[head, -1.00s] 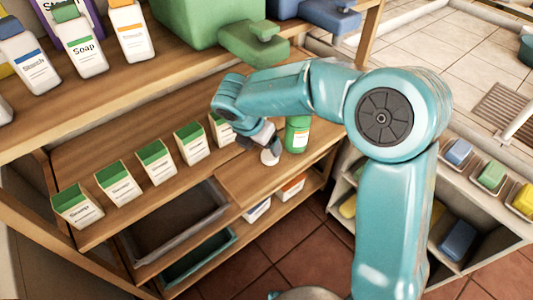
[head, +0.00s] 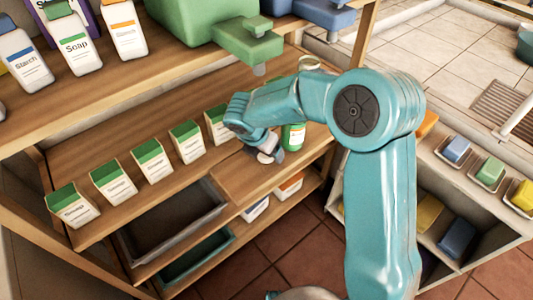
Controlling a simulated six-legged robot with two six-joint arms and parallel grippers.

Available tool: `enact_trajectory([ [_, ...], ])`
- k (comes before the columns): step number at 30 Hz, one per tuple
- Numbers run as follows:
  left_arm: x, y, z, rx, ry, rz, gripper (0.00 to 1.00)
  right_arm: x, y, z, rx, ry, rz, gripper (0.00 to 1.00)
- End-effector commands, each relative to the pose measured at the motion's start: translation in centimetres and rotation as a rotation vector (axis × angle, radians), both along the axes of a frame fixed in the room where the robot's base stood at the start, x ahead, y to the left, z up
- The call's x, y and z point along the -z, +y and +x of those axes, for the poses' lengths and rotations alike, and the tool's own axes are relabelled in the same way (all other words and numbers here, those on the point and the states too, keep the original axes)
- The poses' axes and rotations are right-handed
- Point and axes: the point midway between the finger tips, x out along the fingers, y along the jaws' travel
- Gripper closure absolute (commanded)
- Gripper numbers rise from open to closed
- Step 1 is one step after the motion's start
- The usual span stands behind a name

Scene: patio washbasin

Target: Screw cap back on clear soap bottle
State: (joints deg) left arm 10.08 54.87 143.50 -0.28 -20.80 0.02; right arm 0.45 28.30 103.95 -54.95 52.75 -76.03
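A green soap bottle (head: 293,138) with a pale label stands on the wooden shelf. My arm hides its top, and I cannot tell whether it is open. A small white round cap (head: 264,158) is low on the shelf, just left of the bottle. My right gripper (head: 268,149) points down at the cap, with a grey finger close to its right side. The fingers are small and partly hidden, so I cannot tell whether they are open or grip the cap. My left gripper is not in view.
Several green-topped cartons (head: 152,160) stand in a row along the shelf to the left. A grey bin (head: 172,232) sits below the shelf. Soap bars (head: 490,173) lie in trays at right.

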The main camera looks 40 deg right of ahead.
Motion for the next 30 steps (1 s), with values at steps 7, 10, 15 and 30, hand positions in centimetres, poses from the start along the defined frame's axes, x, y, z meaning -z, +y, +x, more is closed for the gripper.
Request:
enact_trajectory([
  [7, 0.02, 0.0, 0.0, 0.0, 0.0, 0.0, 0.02, 0.32, -0.09, 0.07, -0.001, -0.001, 0.0, 0.18],
  [10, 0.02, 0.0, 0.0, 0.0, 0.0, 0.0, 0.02, 0.31, -0.1, 0.06, 0.0, -0.001, 0.0, 0.18],
  [15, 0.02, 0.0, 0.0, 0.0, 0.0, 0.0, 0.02, 0.29, -0.09, 0.06, 0.0, -0.001, 0.0, 0.57],
  [30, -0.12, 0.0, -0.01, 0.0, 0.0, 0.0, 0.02, -0.4, -0.12, 0.08, 0.0, -0.002, 0.0, 0.77],
])
